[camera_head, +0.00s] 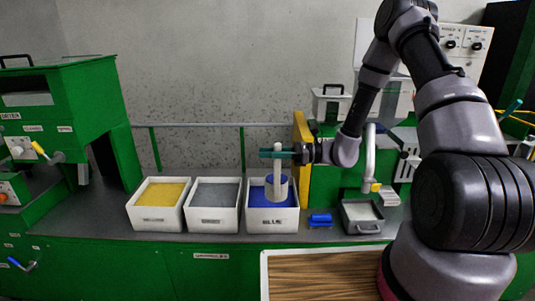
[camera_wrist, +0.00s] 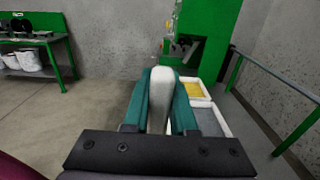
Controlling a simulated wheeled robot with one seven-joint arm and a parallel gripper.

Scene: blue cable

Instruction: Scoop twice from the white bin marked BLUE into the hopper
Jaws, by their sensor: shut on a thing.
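My gripper (camera_head: 277,152) has teal fingers shut on the upright handle of a pale scoop (camera_head: 277,188). The handle (camera_wrist: 162,95) also shows between the fingers (camera_wrist: 162,100) in the wrist view. The scoop's round cup hangs below, over or in the white bin marked BLUE (camera_head: 272,226), which holds blue material. I cannot tell how deep the cup is or what is in it. I cannot clearly make out which part is the hopper; a tall green machine (camera_head: 85,110) stands at the left.
A white bin of yellow material (camera_head: 157,226) and one of grey material (camera_head: 212,226) stand left of the BLUE bin. A yellow panel (camera_head: 303,150) rises close behind my gripper.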

